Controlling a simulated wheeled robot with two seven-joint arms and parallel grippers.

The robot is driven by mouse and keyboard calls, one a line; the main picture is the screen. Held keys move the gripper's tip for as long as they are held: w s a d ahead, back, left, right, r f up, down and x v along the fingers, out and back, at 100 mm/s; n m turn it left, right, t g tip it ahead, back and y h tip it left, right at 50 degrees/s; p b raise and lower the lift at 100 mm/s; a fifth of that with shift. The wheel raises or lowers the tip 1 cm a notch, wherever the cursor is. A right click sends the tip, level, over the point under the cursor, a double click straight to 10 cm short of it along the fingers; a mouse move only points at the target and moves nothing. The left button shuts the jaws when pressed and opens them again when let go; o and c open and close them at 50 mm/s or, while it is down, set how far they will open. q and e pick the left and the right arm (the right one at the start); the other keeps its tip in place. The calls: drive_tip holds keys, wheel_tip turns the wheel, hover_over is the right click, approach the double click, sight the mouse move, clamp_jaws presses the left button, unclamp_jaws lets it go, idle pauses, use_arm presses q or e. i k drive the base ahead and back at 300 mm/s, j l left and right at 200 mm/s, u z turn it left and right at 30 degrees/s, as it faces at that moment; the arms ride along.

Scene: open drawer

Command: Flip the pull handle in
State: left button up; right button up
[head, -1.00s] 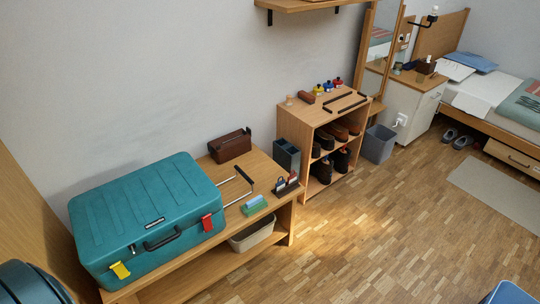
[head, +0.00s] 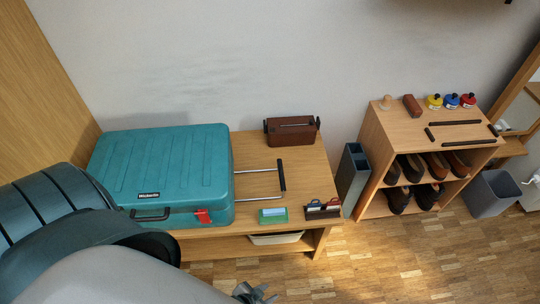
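A teal suitcase (head: 165,165) lies flat on a wooden bench. Its pull handle (head: 281,175) sticks out from the right side: two thin metal rods end in a black grip, lying above the bench top. A black carry handle (head: 150,215) and a red latch (head: 203,216) are on the front side. My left arm covers the suitcase's front left corner. Only part of my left gripper (head: 256,293) shows at the bottom edge, in front of the bench and well short of the pull handle. Its finger opening is unclear. My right gripper is out of view.
A brown box (head: 291,131) stands behind the pull handle. A dark bin (head: 352,175) and a shoe shelf (head: 398,132) stand to the right. Floor in front is clear.

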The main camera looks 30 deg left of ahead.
sight(280, 168)
drive_tip(key=i+l+u, duration=0.2)
drive_tip(key=u, duration=0.2)
drive_tip(key=i+l+u, duration=0.2)
drive_tip(key=u, duration=0.15)
drive_tip(key=i+l+u, duration=0.1)
drive_tip(key=l+u, duration=0.3)
drive_tip(key=i+l+u, duration=0.1)
drive_tip(key=l+u, duration=0.3)
drive_tip(key=i+l+u, duration=0.1)
drive_tip(key=l+u, duration=0.75)
drive_tip(key=l, duration=0.2)
drive_tip(key=l+u, duration=0.4)
drive_tip(key=l, duration=0.15)
